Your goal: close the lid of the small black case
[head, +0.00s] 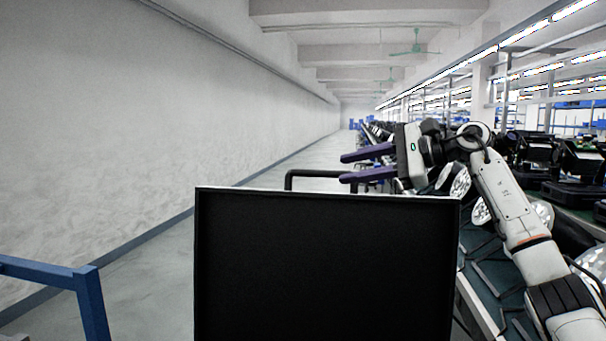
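A large black flat panel (325,265) with a thin pale edge stands upright at the bottom middle of the head view. I cannot tell whether it is the small black case, its lid or something else. No case is clearly recognisable. My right gripper (343,168) has two dark purple fingers pointing left, spread apart with nothing between them. It shows above the panel's upper right part, with the lower finger a little above its top edge in the picture. My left gripper is not in view. The panel hides whatever lies directly behind it.
A black bar (318,173) shows behind the panel's top. On the right, a long line carries several black fixtures and silver lamps (543,212), partly behind my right arm. A blue rail (50,270) stands at lower left. The grey floor (145,280) along the wall is clear.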

